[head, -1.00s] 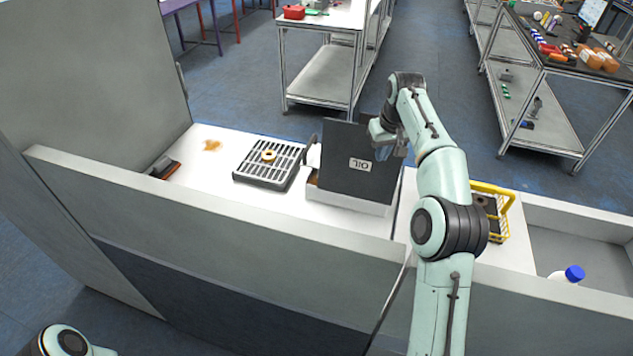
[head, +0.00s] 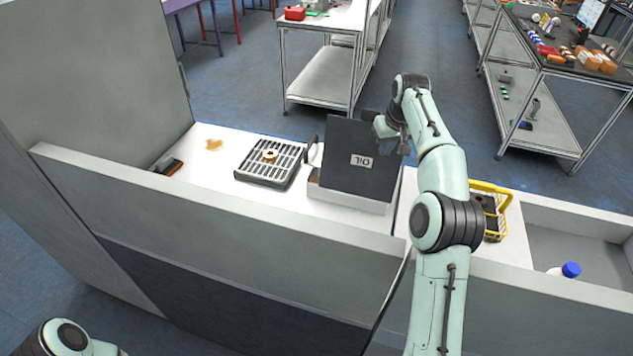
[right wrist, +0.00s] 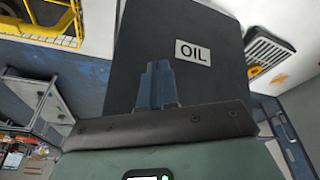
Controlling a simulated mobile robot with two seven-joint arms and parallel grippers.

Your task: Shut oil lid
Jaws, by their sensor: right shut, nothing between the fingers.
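The dark oil lid (head: 345,170), with its white OIL label, covers most of the white box (head: 340,198) in the head view. My right gripper (head: 402,149) is at the lid's far right edge, with nothing held. In the right wrist view, the shut fingers (right wrist: 159,84) show in front of the dark lid (right wrist: 135,50), beside the label. Any contact between fingers and lid is unclear. My left gripper is out of view; only part of its arm shows at the bottom left.
A slotted black tray (head: 262,175) with a small ring stands left of the box. A yellow basket (head: 505,207) is right, behind my right arm. A blue-capped bottle (head: 570,270) sits in the right bin. A grey wall (head: 220,212) runs along the front.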

